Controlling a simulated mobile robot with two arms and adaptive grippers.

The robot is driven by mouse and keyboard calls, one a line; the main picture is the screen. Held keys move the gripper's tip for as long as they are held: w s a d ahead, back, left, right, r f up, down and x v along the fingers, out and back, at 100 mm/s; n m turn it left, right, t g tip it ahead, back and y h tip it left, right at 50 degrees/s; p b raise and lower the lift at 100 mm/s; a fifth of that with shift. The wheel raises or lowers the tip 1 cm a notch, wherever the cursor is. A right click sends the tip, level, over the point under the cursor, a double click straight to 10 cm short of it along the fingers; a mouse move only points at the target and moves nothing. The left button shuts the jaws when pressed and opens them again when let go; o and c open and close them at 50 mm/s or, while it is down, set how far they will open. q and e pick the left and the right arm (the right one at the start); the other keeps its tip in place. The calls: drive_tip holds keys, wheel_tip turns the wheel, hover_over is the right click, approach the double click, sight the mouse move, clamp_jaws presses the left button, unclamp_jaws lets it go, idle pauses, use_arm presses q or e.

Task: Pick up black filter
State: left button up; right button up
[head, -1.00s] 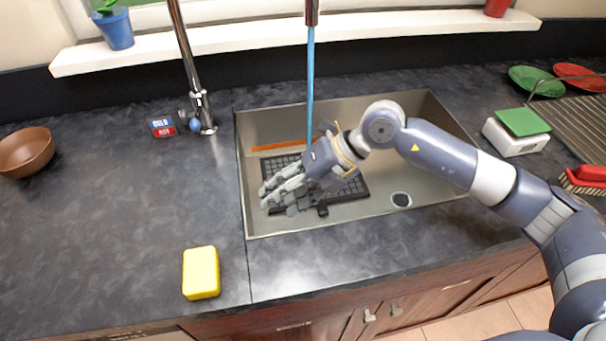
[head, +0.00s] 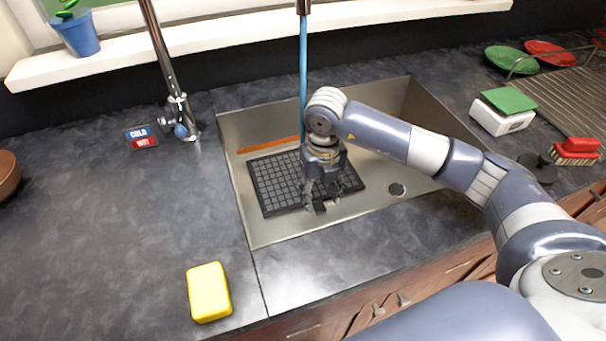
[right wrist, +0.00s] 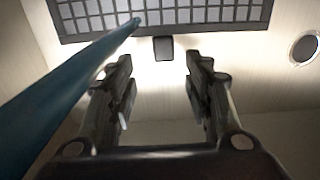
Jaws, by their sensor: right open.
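The black filter (head: 279,184) is a flat, dark, gridded panel lying in the sink. A short dark tab (right wrist: 164,48) sticks out from its near edge in the right wrist view. The filter's grid (right wrist: 205,14) fills the top of that view. My right gripper (head: 321,204) points down over the filter's near edge and hides part of it in the head view. In the right wrist view, its two fingers (right wrist: 158,75) are spread apart, with the tab between and just beyond their tips. Nothing is between the fingers. My left gripper is not in view.
A blue water stream (head: 303,85) falls behind the gripper and crosses the right wrist view. The metal sink (head: 262,230) has walls all round and a drain (head: 397,189) at right. A yellow sponge (head: 209,292) lies on the counter.

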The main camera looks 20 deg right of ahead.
sight(321, 209)
drive_tip(key=f, duration=0.2)
drive_tip(key=f+p, duration=0.1)
drive_tip(key=f, duration=0.1)
drive_tip(key=shift+d+f, duration=0.1)
drive_tip(key=shift+d, duration=0.2)
drive_tip(key=shift+f, duration=0.55)
clamp_jaws()
